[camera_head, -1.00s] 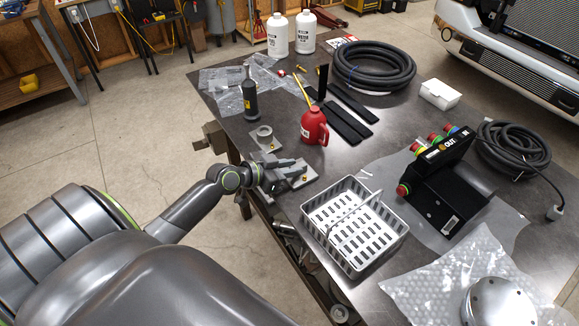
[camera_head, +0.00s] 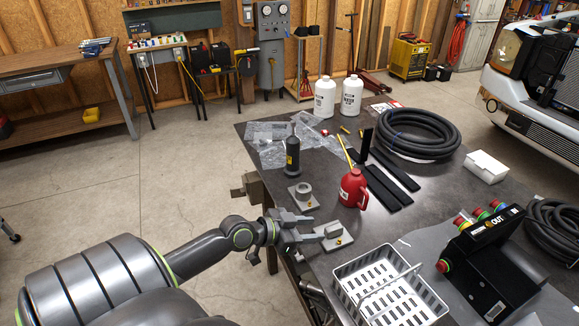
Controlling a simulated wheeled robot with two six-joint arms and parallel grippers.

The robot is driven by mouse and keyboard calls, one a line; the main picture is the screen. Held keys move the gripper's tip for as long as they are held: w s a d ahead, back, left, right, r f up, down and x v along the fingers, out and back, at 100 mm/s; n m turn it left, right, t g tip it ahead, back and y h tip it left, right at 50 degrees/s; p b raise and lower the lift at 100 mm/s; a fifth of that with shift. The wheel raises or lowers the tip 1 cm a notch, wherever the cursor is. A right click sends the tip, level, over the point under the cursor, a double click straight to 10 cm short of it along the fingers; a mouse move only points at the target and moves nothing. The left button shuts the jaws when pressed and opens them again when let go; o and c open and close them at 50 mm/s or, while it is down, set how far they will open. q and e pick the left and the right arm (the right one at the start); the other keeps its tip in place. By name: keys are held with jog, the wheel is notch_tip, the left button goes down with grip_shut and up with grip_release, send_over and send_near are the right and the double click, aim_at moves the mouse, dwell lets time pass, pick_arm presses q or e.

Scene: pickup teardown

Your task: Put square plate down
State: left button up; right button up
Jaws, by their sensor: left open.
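A square grey metal plate (camera_head: 343,244) with a raised block and a small brass-coloured piece lies flat on the near-left part of the dark table (camera_head: 440,205). My left gripper (camera_head: 312,226) is open and empty at the table's left edge, just left of this plate, with its fingers pointing right toward it. The fingers look apart from the plate. A second square plate (camera_head: 310,202) with a round grey ring on it lies a little farther back. My right gripper is out of view.
A white basket (camera_head: 340,290) stands in front. A black button box (camera_head: 490,265) is at right, a coiled hose (camera_head: 418,135) behind.

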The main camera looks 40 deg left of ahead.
pick_arm(q)
jog(key=v, duration=0.7)
jog(key=s+a+f+n+g+y, duration=0.1)
jog(key=a+f+n+y, duration=0.15)
jog(key=a+f, duration=0.45)
jog(key=s+a+f+n+g+y, duration=0.1)
jog(key=a+f+y, duration=0.25)
jog(key=f, duration=0.75)
jog(key=s+f+n+g+y, duration=0.1)
jog(key=s+f+g, duration=0.1)
jog(key=s+f, duration=0.45)
jog(key=s+f+n+g, duration=0.1)
jog(key=s+f, duration=0.2)
jog(key=f, duration=0.6)
jog(key=s+d+f+g+b, duration=0.1)
jog(key=s+d+f+g, duration=0.2)
jog(key=s+d+f, duration=0.5)
jog(key=s+d+f+g+h+b, duration=0.1)
jog(key=s+d+f+g+b, duration=0.1)
jog(key=s+d+f, duration=0.7)
jog(key=shift+s+f+g, duration=0.7)
jog(key=shift+s+f, duration=0.3)
jog(key=shift+s, duration=1.2)
